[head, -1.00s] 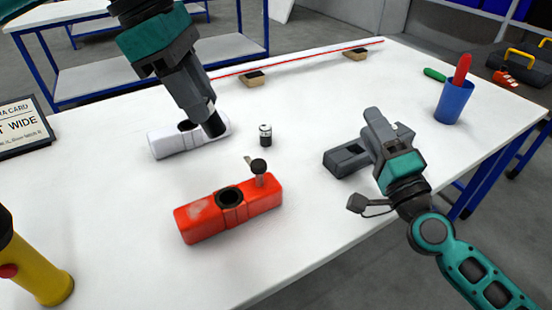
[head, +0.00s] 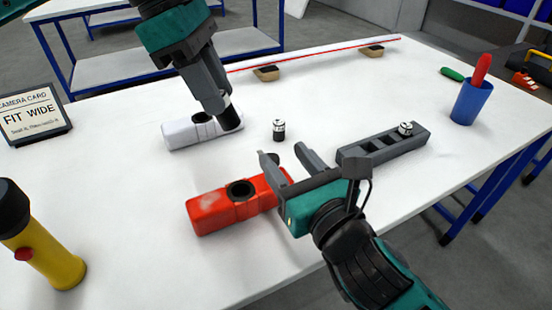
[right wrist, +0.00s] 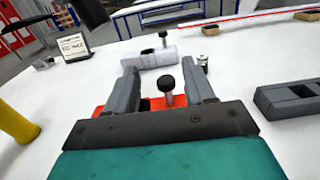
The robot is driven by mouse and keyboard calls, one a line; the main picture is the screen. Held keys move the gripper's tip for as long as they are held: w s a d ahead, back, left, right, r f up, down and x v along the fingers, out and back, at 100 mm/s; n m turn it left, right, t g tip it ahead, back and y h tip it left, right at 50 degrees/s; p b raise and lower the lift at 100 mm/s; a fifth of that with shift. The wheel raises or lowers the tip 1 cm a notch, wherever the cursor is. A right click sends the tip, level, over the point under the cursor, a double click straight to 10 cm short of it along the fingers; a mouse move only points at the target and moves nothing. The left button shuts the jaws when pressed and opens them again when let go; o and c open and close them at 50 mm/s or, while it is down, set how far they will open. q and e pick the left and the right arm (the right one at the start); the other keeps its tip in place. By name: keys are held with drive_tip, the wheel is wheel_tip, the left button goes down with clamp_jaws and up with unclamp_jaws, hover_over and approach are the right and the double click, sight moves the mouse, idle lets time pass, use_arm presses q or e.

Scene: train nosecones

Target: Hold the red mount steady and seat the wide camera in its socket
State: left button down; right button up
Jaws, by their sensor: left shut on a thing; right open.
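The red mount (head: 215,212) lies on the table with its dark round socket (head: 240,190) facing up and empty. My right gripper (head: 284,154) is open at the mount's right end. In the right wrist view the mount's black-topped thumbscrew (right wrist: 167,88) stands between the open fingers (right wrist: 160,72). Another small camera (head: 279,130) stands upright on the table.
A card (head: 32,115) reads "FIT WIDE". A grey tray (head: 358,150) holds a small camera (head: 406,128). A blue cup (head: 471,103) stands at right, a yellow flashlight (head: 47,250) at left. The front middle of the table is clear.

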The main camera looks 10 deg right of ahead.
wheel_tip(320, 180, down, 6)
drive_tip(key=shift+w+f, duration=0.15)
drive_tip(key=shift+f, duration=0.2)
drive_tip(key=shift+x, duration=3.6)
drive_tip(key=shift+c, duration=0.3)
clamp_jaws()
